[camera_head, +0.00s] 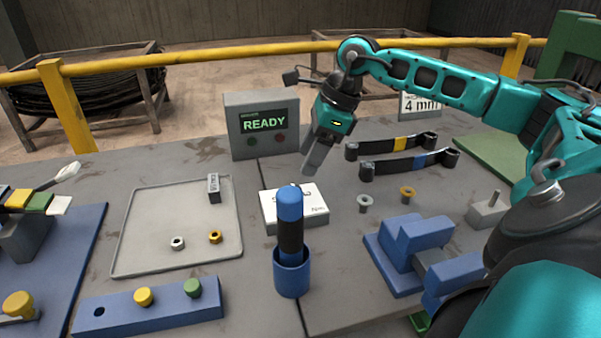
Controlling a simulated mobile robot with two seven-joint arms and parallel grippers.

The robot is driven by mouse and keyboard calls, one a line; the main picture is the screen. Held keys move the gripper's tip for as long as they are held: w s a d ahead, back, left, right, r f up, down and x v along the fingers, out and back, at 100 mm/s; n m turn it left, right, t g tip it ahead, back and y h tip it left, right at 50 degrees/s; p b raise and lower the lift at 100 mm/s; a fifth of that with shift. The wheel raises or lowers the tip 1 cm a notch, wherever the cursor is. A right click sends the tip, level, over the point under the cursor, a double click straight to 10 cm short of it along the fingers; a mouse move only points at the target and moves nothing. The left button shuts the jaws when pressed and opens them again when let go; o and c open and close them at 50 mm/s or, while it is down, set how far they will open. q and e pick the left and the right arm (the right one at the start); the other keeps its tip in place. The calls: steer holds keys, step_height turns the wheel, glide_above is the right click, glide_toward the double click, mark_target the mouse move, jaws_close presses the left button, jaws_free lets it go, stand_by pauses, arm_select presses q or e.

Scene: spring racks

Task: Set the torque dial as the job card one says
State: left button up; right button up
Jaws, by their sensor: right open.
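A white-topped box (312,204) with small dark print, which looks like the torque dial's box, sits mid-table. Its dial face and setting are too small to read and partly hidden by a blue-and-black handled tool (290,222) standing upright in a blue cup (292,275). A white card (421,105) reading "4 mm" stands at the back right; its upper part is hidden behind my right arm. My right gripper (309,163) points down, open and empty, above and behind the box, apart from it. My left gripper is out of view.
A grey display (262,125) reading "READY" stands just left of my right gripper. A grey tray (128,232) holds small nuts. A blue block with plugs (165,311) lies in front.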

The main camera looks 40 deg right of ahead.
steer(key=v, duration=0.5)
steer(key=shift+r, duration=0.15)
steer(key=shift+s, duration=0.1)
stand_by(0.3)
